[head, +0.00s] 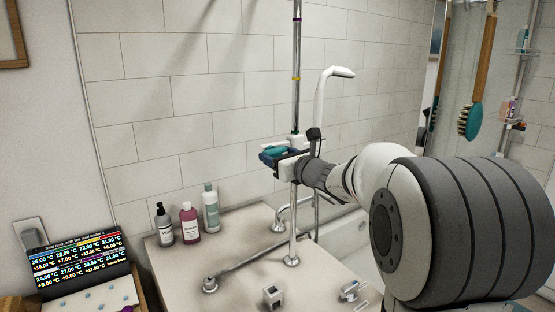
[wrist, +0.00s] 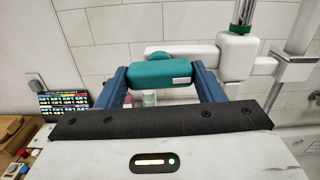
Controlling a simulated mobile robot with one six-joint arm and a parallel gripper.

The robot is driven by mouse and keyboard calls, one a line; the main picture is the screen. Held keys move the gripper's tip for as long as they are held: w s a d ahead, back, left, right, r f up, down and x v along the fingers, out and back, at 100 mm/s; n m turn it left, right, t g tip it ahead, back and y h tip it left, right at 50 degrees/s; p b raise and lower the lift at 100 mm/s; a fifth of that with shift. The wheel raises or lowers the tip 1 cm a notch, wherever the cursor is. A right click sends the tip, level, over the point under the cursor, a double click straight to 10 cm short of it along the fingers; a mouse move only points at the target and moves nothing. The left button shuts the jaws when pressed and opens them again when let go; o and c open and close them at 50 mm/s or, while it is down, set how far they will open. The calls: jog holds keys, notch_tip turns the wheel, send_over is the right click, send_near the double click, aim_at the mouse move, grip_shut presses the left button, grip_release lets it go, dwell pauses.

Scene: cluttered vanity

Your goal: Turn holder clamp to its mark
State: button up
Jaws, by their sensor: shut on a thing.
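The holder clamp is a teal block (wrist: 160,71) with a light mark on its face, joined to a white body (wrist: 238,55) on the upright rail. In the head view my gripper (head: 275,153) is at the clamp, partway up the rail (head: 296,95). In the wrist view the blue fingers of my gripper (wrist: 163,85) stand on both sides of the teal block and are shut on it. Coloured bands show on the rail above, one purple and one yellow. In the head view the gripper and wrist hide part of the clamp.
A white shower head on a bent pipe (head: 323,95) rises just right of the rail. Bottles (head: 188,222) stand on the ledge below left. A display panel (head: 80,262) stands at the lower left. A grab bar (head: 245,257) and taps (head: 273,296) are below.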

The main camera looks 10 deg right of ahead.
jog(key=n+b, duration=1.7)
jog(key=b, duration=0.6)
jog(key=shift+b, duration=0.35)
jog(key=shift+n, duration=0.3)
jog(key=o, duration=1)
jog(key=shift+b+v, duration=0.6)
jog(key=shift+v, duration=3.35)
